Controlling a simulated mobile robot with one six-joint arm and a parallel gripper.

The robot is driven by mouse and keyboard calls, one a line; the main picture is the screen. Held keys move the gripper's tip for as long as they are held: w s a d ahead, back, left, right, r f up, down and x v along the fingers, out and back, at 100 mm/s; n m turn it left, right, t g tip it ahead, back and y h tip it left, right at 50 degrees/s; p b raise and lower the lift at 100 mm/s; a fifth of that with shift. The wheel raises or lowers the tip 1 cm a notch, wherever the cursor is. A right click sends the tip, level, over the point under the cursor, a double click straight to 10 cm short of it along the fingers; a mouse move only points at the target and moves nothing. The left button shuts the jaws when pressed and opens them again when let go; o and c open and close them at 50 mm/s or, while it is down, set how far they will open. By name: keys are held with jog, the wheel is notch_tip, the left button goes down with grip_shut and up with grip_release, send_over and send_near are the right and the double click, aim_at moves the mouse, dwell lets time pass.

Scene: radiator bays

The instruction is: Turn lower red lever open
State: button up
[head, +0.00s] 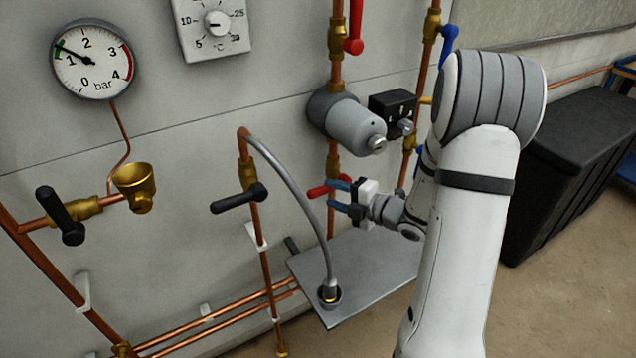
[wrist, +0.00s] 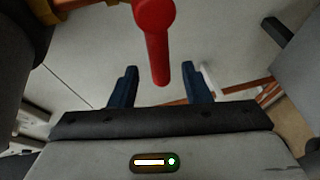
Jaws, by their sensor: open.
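The lower red lever (head: 318,191) sits on the vertical copper pipe below the grey pump and points left in the head view. In the wrist view the red lever (wrist: 154,35) hangs down from the top, its free end between my two blue fingers in the picture. My gripper (head: 331,196) is open at the lever, its fingers partly covering it in the head view. In the wrist view my gripper (wrist: 159,72) shows a gap on both sides of the lever. I cannot tell whether a finger touches it.
An upper red lever (head: 354,40) hangs on the same pipe. The grey pump (head: 352,124) and a black box (head: 392,103) are just above my gripper. A grey plate (head: 375,275) with a curved hose (head: 300,185) lies below. A black-handled valve (head: 238,198) is to the left.

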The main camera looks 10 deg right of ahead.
jog(key=x, duration=0.6)
jog(key=shift+w+f, duration=0.1)
grip_shut()
dwell(0.3)
